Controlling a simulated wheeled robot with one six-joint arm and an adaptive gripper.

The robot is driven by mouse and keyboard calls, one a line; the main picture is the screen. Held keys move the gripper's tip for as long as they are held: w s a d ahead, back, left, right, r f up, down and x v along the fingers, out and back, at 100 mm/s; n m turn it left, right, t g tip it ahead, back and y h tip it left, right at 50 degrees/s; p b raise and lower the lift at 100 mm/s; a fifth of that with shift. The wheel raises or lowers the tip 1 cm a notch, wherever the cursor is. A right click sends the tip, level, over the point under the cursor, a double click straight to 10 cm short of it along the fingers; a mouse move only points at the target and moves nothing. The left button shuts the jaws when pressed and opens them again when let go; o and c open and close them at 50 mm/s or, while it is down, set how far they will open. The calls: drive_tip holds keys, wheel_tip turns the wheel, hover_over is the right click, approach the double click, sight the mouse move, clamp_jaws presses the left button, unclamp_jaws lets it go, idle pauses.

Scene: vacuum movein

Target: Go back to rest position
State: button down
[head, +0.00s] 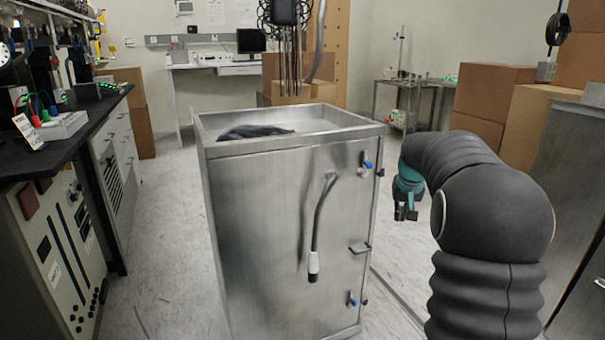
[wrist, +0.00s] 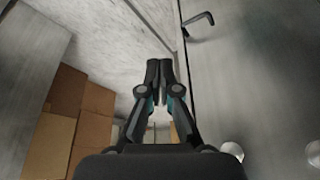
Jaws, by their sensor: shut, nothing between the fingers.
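My gripper (wrist: 158,64) is shut and empty in the wrist view, its fingertips together over the floor. In the head view my gripper (head: 405,212) hangs to the right of the steel cabinet (head: 270,230), apart from it and pointing down. My dark sleeved arm bends across the right side of the head view. The cabinet has an open tray top with a dark cloth (head: 255,131) in it.
Cardboard boxes (head: 490,95) stand at the right. A black-topped bench (head: 60,130) lines the left. Floor is free on the cabinet's left.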

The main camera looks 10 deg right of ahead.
drive_tip(key=s+a+n, duration=0.1)
drive_tip(key=s+a, duration=0.6)
drive_tip(key=s, duration=0.5)
drive_tip(key=s+a+n+t, duration=0.1)
drive_tip(key=s+a, duration=0.6)
drive_tip(key=s, duration=0.6)
drive_tip(key=s+a+n+y, duration=0.1)
drive_tip(key=s+a, duration=0.6)
drive_tip(key=s, duration=0.5)
drive_tip(key=shift+s+a, duration=0.15)
drive_tip(key=shift+s, duration=0.15)
